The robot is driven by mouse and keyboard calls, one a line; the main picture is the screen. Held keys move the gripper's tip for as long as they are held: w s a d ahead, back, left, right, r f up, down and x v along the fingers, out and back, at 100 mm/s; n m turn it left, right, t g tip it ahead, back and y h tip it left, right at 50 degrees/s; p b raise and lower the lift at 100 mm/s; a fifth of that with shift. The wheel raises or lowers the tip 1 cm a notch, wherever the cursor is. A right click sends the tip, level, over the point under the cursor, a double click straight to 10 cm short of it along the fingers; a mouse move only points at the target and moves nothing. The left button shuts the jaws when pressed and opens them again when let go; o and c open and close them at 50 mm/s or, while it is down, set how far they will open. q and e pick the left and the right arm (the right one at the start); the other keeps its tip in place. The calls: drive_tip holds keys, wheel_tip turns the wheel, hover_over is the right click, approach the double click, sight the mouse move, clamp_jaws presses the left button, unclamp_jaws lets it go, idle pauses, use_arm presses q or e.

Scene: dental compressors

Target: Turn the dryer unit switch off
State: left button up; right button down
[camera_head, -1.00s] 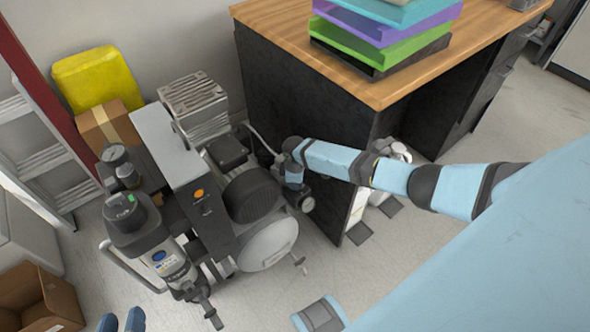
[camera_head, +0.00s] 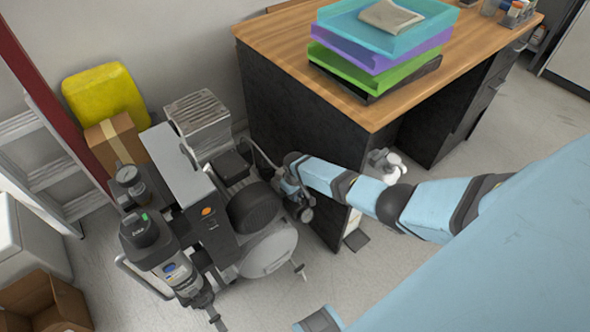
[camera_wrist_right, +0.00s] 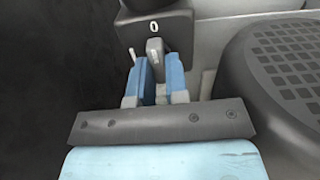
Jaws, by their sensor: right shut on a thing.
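The compressor and dryer unit (camera_head: 220,228) stands on the floor at left centre in the head view, with a grey cabinet, a black ribbed motor cover and a round tank. In the right wrist view a dark switch box (camera_wrist_right: 180,30) carries a white "0" mark. A grey switch lever (camera_wrist_right: 154,47) sticks out just below the mark. My right gripper (camera_wrist_right: 156,78) has its blue fingers on both sides of the lever, shut on it. In the head view the right gripper (camera_head: 301,207) is at the unit's right side, and the switch is hidden there. My left gripper is out of view.
A wooden-topped desk (camera_head: 285,50) with black sides stands close to the right of the unit and bears stacked colored trays (camera_head: 375,55). A cardboard box (camera_head: 117,140) and yellow container (camera_head: 104,94) are behind. An open carton (camera_head: 45,300) lies at lower left.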

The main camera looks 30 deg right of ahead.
drive_tip(key=shift+m, duration=0.3)
drive_tip(key=c, duration=1.1)
unclamp_jaws()
drive_tip(key=shift+r, duration=0.25)
use_arm(q)
drive_tip(key=p, duration=0.2)
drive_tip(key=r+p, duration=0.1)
drive_tip(key=p, duration=0.2)
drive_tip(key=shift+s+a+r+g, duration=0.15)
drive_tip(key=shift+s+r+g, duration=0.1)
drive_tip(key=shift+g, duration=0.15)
use_arm(e)
wheel_tip(320, 180, up, 13)
drive_tip(key=shift+r, duration=0.15)
